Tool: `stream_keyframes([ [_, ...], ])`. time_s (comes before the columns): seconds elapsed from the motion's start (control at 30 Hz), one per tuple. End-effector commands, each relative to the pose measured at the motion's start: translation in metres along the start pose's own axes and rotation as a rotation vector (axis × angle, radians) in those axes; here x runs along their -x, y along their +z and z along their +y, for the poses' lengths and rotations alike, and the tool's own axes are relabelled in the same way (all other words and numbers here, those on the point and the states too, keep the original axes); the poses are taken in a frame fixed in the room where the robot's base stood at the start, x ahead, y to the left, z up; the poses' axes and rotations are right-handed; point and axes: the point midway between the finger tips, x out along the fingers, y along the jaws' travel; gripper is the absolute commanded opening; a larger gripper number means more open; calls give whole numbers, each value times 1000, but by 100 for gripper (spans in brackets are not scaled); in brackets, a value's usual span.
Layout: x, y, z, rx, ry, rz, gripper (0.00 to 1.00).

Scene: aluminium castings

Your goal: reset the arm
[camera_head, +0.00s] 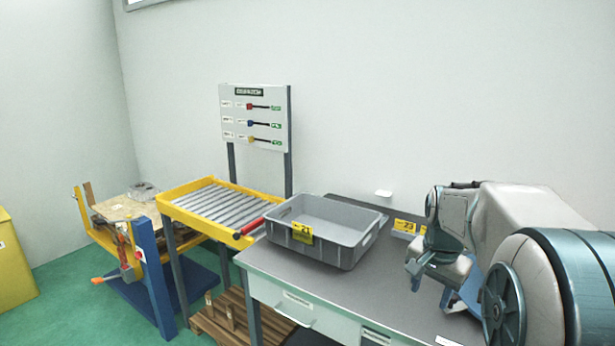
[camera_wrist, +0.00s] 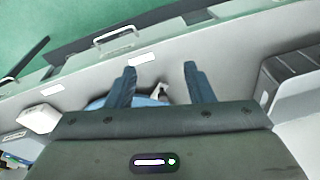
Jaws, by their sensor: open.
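My gripper (camera_head: 413,274) is at the right in the head view, at the end of my folded arm, above the right part of the grey workbench (camera_head: 350,284). In the wrist view my gripper (camera_wrist: 160,75) shows two dark fingers standing apart with a gap between them. No object sits gripped between the fingers. A blue and white shape lies behind the fingers in the wrist view, partly hidden, and I cannot tell what it is.
A grey crate (camera_head: 352,258) with a yellow label stands on the bench. Left of it are a yellow-framed roller conveyor (camera_head: 213,201), a board with coloured levers (camera_head: 254,117) and a blue-legged workstand (camera_head: 149,265). A yellow number sign (camera_head: 404,226) stands behind my gripper.

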Motion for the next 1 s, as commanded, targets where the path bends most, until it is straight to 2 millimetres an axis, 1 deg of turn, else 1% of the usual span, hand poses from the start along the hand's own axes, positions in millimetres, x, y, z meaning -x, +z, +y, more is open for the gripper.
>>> stream_keyframes([
  [0.03,6,20,5,58,-24,-5,48],
  [0.17,15,69,16,233,-68,-11,48],
  [0.2,16,84,20,288,-78,-9,48],
  [0.27,18,107,28,371,-91,-4,48],
  [0.3,19,122,32,426,-98,2,48],
  [0.4,18,156,46,556,-107,20,48],
  [0.5,13,183,58,664,-105,37,48],
  [0.6,9,200,67,741,-100,52,48],
  [0.7,6,210,72,783,-95,60,48],
  [1.0,5,213,74,795,-93,62,48],
])
